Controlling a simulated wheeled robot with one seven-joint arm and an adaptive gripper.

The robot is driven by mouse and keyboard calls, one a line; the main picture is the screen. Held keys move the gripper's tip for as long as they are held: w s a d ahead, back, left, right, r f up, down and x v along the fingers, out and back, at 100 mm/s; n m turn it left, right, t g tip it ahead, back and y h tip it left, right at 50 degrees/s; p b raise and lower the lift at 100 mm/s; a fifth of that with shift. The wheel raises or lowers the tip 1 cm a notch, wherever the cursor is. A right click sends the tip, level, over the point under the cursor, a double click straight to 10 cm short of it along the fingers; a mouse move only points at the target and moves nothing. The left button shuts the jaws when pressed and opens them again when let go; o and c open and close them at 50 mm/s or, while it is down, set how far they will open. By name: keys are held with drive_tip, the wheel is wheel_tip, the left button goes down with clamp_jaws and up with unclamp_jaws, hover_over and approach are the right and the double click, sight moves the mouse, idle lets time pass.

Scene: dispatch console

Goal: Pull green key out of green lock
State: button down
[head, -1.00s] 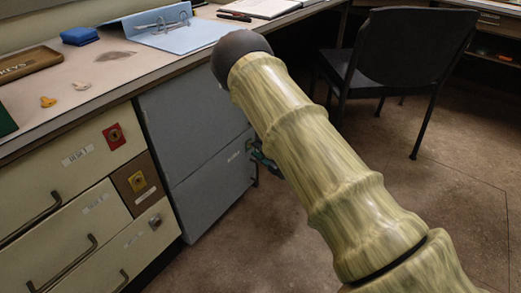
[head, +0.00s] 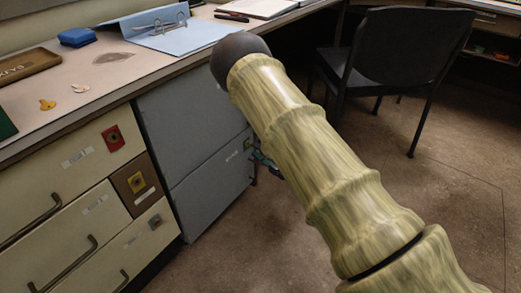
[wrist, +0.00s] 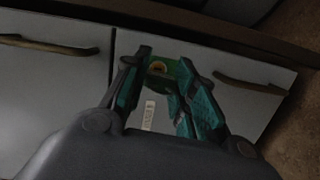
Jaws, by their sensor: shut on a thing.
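The green lock (wrist: 172,67) is a green plate with a brass ring on a grey drawer front in the wrist view. A sliver of its green shows in the head view (head: 247,144), beside my arm. My gripper (wrist: 165,75) has teal pads and reaches to the plate, its fingers on either side of the brass ring. It is shut on the dark green key (wrist: 173,98), which is dim and partly hidden by the right finger. I cannot tell whether the key's tip is in the lock. In the head view my arm covers most of my gripper (head: 262,158).
Two small keys (head: 47,104), a wooden tray (head: 28,66) and a blue binder (head: 170,32) lie on the desk. A black chair (head: 405,50) stands at right; the floor is open.

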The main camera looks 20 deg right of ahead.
drive_tip(key=shift+s+d, duration=0.15)
drive_tip(key=shift+s, duration=0.05)
idle(0.3)
drive_tip(key=shift+w+d+p+v, duration=0.15)
drive_tip(key=shift+p+v, duration=0.15)
drive_tip(key=shift+v, duration=0.65)
drive_tip(key=shift+d+p+v, duration=0.2)
drive_tip(key=shift+p+v, duration=0.1)
drive_tip(key=shift+v, duration=0.65)
drive_tip(key=shift+w+d+p+v, duration=0.15)
drive_tip(key=shift+p+v, duration=0.15)
drive_tip(key=shift+v, duration=0.65)
drive_tip(key=s+a+r+m+t+h+p, duration=0.2)
drive_tip(key=a+r+m+h+p, duration=0.3)
drive_tip(key=a+r+h+p, duration=0.3)
wheel_tip(320, 180, up, 36)
drive_tip(key=p, duration=3.6)
drive_tip(key=shift+a, duration=0.3)
